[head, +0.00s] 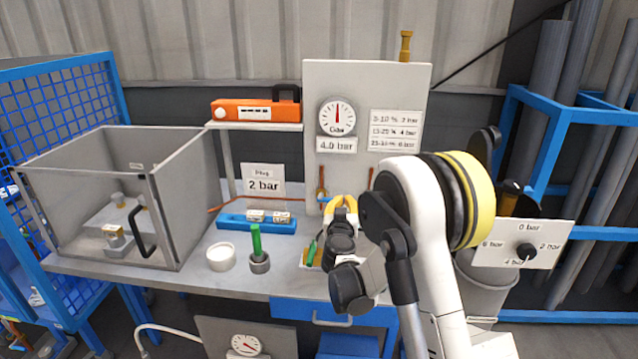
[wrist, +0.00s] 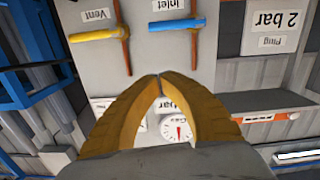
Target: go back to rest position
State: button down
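My gripper (head: 342,203) is in front of the grey panel (head: 385,85), above the bench's front middle. In the wrist view its two yellow-brown fingers (wrist: 160,78) meet at the tips, with nothing seen between them. The wrist view is upside down and shows the blue Inlet handle (wrist: 177,24) and the yellow Vent handle (wrist: 94,34) on the panel, apart from the fingertips. The panel's gauge (head: 337,117) has a label reading 4.0 bar. My arm hides part of the bench's right side.
A green rod (head: 256,240) in a dark holder, a white round container (head: 221,257) and a blue tray (head: 235,222) are on the bench. A selector plate (head: 490,250) is at right. The air above the bench's middle is clear.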

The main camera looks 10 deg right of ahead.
jog(key=s+d+r+g, duration=0.2)
jog(key=s+r, duration=0.3)
jog(key=s, duration=0.3)
jog(key=s+d+r+g, duration=0.25)
jog(key=s+r, duration=0.25)
jog(key=s, duration=0.4)
jog(key=s+a+f+n+g+y, duration=0.1)
jog(key=s+a+f+y, duration=0.1)
jog(key=s, duration=0.7)
jog(key=s+a+f+n+g+y, duration=0.1)
jog(key=s+a, duration=0.3)
jog(key=s, duration=0.5)
jog(key=s+a+f+g+y, duration=0.2)
jog(key=s+a+f+g, duration=0.1)
jog(key=s, duration=0.6)
jog(key=shift+a+n+y, duration=0.3)
jog(key=shift+a+n, duration=0.1)
jog(key=shift+a, duration=0.05)
jog(key=shift+w+f, duration=0.1)
